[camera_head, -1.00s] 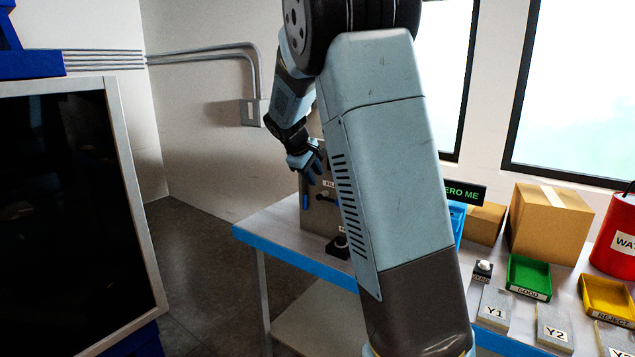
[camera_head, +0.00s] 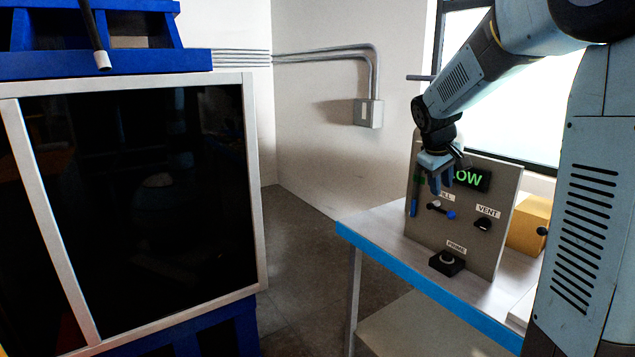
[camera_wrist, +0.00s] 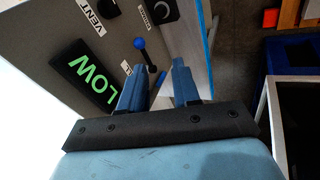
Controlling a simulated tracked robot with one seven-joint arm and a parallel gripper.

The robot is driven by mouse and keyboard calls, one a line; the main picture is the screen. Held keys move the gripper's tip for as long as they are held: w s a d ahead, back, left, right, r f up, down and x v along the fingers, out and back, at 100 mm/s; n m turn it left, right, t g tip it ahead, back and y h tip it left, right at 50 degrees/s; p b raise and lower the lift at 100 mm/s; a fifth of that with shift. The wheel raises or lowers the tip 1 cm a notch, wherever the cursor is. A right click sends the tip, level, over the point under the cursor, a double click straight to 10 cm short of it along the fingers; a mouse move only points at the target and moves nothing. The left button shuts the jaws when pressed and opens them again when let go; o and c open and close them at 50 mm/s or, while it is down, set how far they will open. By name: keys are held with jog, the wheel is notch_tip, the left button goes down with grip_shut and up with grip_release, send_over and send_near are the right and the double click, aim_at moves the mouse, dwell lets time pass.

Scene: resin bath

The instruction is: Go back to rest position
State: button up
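My gripper (camera_head: 441,182) hangs in front of the upper part of a grey control panel, partly covering its green "LOW" display (camera_head: 469,179). In the wrist view my gripper (camera_wrist: 157,78) has its two blue fingers apart, with nothing held between them. The fill lever with a blue knob (camera_wrist: 138,43) shows beyond the fingers. In the head view the same lever (camera_head: 441,210) is below the gripper. I cannot tell whether any finger touches the panel.
The panel has a vent knob (camera_head: 482,224) and a prime button box (camera_head: 447,262) on the blue-edged table (camera_head: 400,262). A cardboard box (camera_head: 530,224) is behind it. A large dark-fronted cabinet (camera_head: 150,200) stands at left. Bare floor (camera_head: 310,265) lies between cabinet and table.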

jog(key=s+a+m+t+y, duration=0.1)
jog(key=s+a, duration=0.3)
jog(key=s, duration=1.1)
jog(key=s+a+r+m+t+y, duration=0.1)
jog(key=s+a+m+y, duration=0.1)
jog(key=s, duration=1.3)
jog(key=shift+s+a+r+m+y, duration=0.35)
jog(key=shift+a+m, duration=0.55)
jog(key=shift+a, duration=0.3)
